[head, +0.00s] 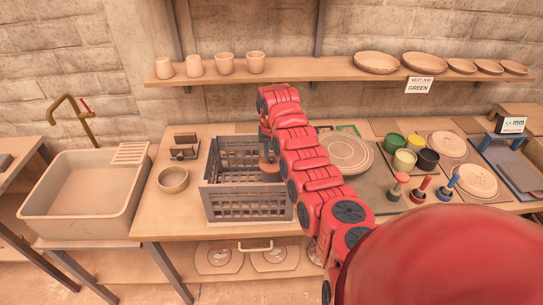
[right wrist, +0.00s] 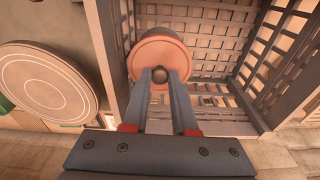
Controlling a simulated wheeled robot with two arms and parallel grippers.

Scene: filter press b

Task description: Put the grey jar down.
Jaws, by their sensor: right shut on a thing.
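My right gripper (head: 267,143) reaches down over the grey slatted crate (head: 250,208) on the table. In the right wrist view its two fingers (right wrist: 160,76) are shut on the dark round knob of a jar (right wrist: 160,50). The jar's round top looks pinkish brown rather than grey. In the head view the jar (head: 269,170) shows inside the crate's outline, near its right wall, partly hidden by my arm. I cannot tell whether its base touches the crate floor. My left gripper is not in view.
A bowl (head: 173,180) and a small brown stand (head: 184,148) are left of the crate, with a sink (head: 85,193) beyond. A large plate (head: 345,152), several coloured pots and stamps stand to the right. A shelf (head: 300,72) with cups and bowls runs behind.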

